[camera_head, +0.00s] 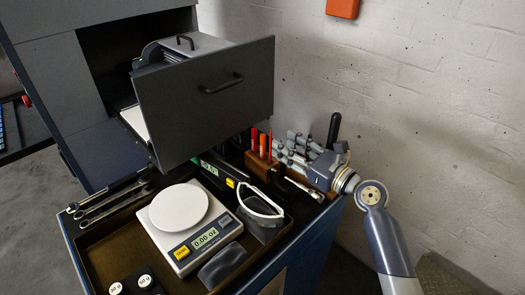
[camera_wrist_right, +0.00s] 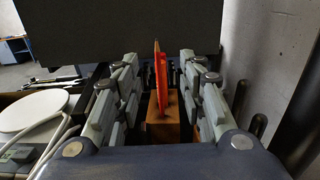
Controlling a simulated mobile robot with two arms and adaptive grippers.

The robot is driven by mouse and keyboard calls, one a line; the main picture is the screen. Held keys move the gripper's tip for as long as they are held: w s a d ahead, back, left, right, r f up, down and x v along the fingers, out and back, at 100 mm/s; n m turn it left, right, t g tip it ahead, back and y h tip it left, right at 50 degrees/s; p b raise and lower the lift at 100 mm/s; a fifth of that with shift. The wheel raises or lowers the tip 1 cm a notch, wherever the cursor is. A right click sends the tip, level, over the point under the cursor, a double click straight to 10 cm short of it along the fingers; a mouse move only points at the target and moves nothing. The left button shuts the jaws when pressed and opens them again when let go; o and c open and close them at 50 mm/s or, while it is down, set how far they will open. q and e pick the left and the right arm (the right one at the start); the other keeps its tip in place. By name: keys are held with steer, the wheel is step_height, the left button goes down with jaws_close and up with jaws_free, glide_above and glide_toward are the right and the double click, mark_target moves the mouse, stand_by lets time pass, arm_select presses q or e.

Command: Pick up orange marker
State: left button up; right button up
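A wooden block holder (camera_head: 260,164) stands on the cabinet top below the open drawer, with slim upright markers in it. An orange marker (camera_head: 254,139) is the left one in the head view, with a red-orange one (camera_head: 263,146) beside it. In the right wrist view an orange-red marker (camera_wrist_right: 162,78) stands upright above the block (camera_wrist_right: 157,130); which of the two it is, I cannot tell. My right gripper (camera_head: 281,147) is at the holder's right side, open. Its fingers spread either side of the marker in the wrist view, with gaps. My left gripper is not in view.
The open grey drawer (camera_head: 205,98) overhangs close behind the holder. Wrenches (camera_head: 109,199) lie at left. A wall is at right.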

mark_target(263, 152)
steer(key=w+a, duration=0.1)
steer(key=w+a+f, duration=0.1)
steer(key=w+a, duration=0.1)
steer(key=w+a+f, duration=0.1)
steer(key=w+a, duration=0.1)
steer(key=shift+w+a+p, duration=0.15)
steer(key=shift+w+p, duration=0.05)
steer(key=shift+p, duration=0.2)
steer(key=shift+w+a, duration=0.15)
steer(key=shift+a, duration=0.05)
steer(key=shift+r, duration=0.1)
steer(key=shift+c, duration=0.2)
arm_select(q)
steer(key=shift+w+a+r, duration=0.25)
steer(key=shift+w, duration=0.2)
arm_select(e)
jaws_close()
